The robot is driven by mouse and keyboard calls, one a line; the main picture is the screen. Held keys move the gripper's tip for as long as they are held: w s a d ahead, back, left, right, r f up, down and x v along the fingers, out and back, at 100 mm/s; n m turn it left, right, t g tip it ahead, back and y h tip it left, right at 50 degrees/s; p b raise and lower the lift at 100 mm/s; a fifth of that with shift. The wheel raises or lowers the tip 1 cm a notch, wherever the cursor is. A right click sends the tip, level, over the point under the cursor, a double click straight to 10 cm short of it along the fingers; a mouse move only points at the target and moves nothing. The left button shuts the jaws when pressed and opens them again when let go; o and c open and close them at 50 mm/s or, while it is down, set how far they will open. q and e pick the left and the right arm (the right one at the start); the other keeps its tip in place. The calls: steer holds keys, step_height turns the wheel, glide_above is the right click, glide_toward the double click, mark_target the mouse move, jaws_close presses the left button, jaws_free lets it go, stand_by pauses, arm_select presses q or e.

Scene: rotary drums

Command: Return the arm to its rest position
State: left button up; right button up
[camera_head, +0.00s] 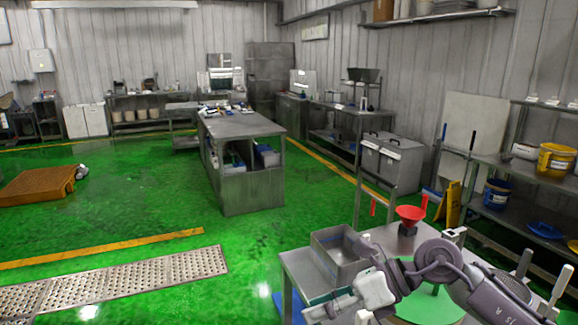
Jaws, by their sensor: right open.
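My right arm (437,262) comes in from the lower right and reaches over the steel table (297,262). My right gripper (322,310) is at the table's near left side, by the bottom edge of the view. It is open, and I see nothing held in it; its fingers are small and partly cut off. My left gripper is not in view.
On the table stand an open metal box (335,240), a red funnel (410,213) and a green disc (432,308), partly behind my arm. Shelves with a yellow bucket (555,160) stand at right. A workbench (240,125) stands farther back.

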steer(key=s+a+r+m+t+y, duration=0.1)
steer(key=a+r+m+t+y, duration=0.4)
steer(key=r+m+y, duration=0.3)
steer(key=w+d+f+m+t+h, duration=0.25)
steer(key=d+m+t+h, duration=0.4)
steer(key=m, duration=0.55)
steer(key=w+d+f+m+t+h, duration=0.25)
steer(key=d+m+t+h, duration=0.4)
steer(key=m, duration=0.55)
steer(key=s+d+f+m+g+h, duration=0.1)
steer(key=s+d+f+m+h, duration=0.1)
steer(key=f+m+h, duration=0.3)
steer(key=s+d+f+m+g+h, duration=0.1)
steer(key=s+d+f+m, duration=0.1)
steer(key=f, duration=0.4)
steer(key=s+d+f+m+g+h, duration=0.1)
steer(key=s+d+f+m+g, duration=0.15)
steer(key=s+f+g, duration=0.75)
steer(key=s+d+f+m+g, duration=0.1)
steer(key=s+f+m+g, duration=0.25)
steer(key=s+f, duration=0.95)
steer(key=f, duration=0.9)
steer(key=s+f, duration=0.2)
steer(key=f, duration=1)
steer(key=s+d+f+g, duration=0.2)
steer(key=s+f, duration=1.4)
steer(key=shift+s+d+f, duration=0.2)
steer(key=shift+s+d, duration=0.05)
steer(key=shift+s, duration=0.05)
